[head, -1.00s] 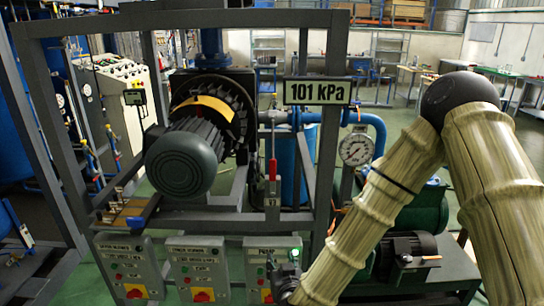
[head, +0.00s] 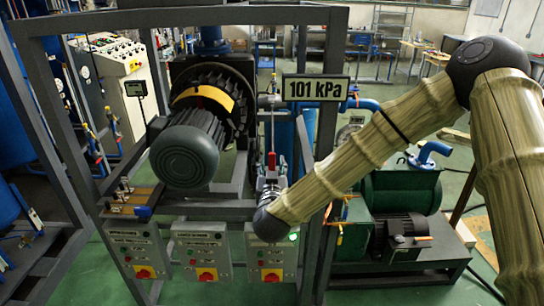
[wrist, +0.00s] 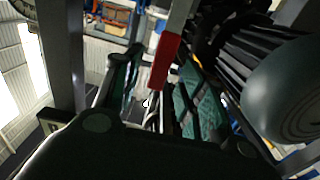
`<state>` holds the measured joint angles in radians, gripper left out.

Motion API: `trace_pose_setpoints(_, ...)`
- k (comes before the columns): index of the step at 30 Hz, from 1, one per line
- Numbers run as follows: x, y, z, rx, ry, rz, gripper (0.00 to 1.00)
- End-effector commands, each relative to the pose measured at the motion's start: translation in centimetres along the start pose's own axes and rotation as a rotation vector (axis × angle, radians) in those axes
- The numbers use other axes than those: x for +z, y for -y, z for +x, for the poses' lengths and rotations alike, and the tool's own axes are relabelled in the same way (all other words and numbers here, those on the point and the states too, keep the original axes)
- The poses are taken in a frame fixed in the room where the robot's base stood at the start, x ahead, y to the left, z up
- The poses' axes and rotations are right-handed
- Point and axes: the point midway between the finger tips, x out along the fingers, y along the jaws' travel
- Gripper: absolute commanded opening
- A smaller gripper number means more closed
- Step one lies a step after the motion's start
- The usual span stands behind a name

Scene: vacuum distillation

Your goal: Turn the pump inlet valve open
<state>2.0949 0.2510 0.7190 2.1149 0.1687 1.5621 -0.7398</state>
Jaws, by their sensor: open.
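The pump inlet valve shows as an upright red-sleeved handle (head: 271,162) on the pipe below the 101 kPa sign. In the wrist view the red handle (wrist: 163,62) hangs from a grey lever between the two fingers in the picture. My gripper (head: 270,184) is at the lower end of the handle in the head view, with my wrist covering part of it and the pipe below. In the wrist view my gripper (wrist: 158,78) is open, its green-padded fingers on either side of the handle. I cannot tell whether either finger touches it.
The 101 kPa sign (head: 317,88) hangs above on the grey frame. The motor (head: 185,153) is close on the left. The pump control box (head: 272,256) sits below my wrist. A frame post (head: 321,180) stands just right, behind my forearm.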

Motion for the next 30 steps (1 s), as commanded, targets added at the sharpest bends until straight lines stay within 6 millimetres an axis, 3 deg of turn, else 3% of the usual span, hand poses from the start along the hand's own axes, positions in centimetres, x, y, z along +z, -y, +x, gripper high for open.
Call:
trace_pose_setpoints(9, -0.1, 0.0, 3.1, 0.000, 0.000, 0.000, 0.41)
trace_pose_setpoints(20, 0.1, 0.0, 3.4, -0.001, 0.000, -0.001, 0.41)
trace_pose_setpoints(27, 0.1, 0.0, 3.4, -0.001, 0.000, -0.001, 0.00)
trace_pose_setpoints(30, 0.1, 0.0, 3.4, -0.001, 0.000, -0.001, 0.00)
